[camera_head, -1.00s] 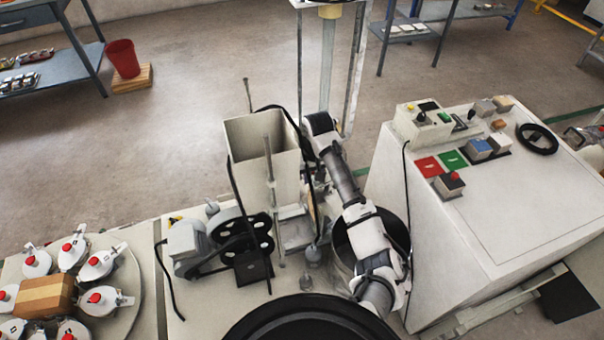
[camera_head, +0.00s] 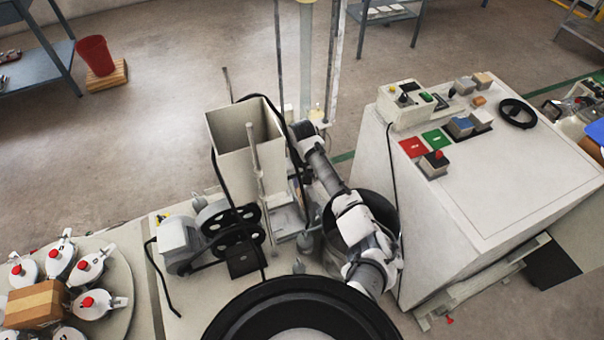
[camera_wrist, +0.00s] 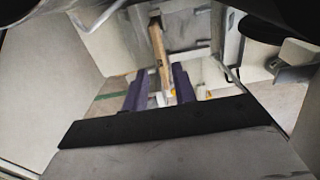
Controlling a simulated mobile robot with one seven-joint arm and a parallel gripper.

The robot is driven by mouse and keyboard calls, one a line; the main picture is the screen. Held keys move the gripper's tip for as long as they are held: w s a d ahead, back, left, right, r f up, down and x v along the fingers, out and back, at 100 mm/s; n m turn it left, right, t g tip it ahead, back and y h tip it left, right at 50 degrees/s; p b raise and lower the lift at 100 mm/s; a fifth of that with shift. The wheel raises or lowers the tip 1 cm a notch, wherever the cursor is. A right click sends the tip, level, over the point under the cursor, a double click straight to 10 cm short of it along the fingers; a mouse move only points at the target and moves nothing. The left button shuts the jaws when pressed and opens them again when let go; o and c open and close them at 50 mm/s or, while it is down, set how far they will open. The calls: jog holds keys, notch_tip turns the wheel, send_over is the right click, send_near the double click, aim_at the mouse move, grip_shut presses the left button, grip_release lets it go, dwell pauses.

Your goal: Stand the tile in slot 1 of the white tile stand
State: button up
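In the wrist view, my gripper (camera_wrist: 160,72) shows two purple fingers standing apart, with background visible between them. A narrow tan-brown strip (camera_wrist: 157,45) appears between and beyond the fingers; I cannot tell whether it is a tile, and no contact with the fingers is clear. In the head view my arm stretches from the lower right towards the tall beige hopper, and the gripper's fingers are hidden there. I cannot make out the tile or the white tile stand with its slots in either view.
The beige hopper (camera_head: 232,155), a grey motor (camera_head: 178,243) and black pulleys (camera_head: 243,226) crowd the bench beside my arm. A white control console (camera_head: 480,190) stands right. A turntable (camera_head: 122,275) with red-topped jars is lower left. Open floor lies behind, with a red bin (camera_head: 95,56).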

aim_at(302, 188)
jog(key=shift+f+b, duration=1.35)
jog(key=shift+f, duration=1.3)
jog(key=shift+c, duration=0.2)
grip_shut()
jog(key=shift+r, duration=0.1)
notch_tip(302, 188, up, 3)
jog(key=p, duration=0.3)
notch_tip(302, 188, up, 8)
dwell(0.5)
jog(key=shift+s, duration=0.1)
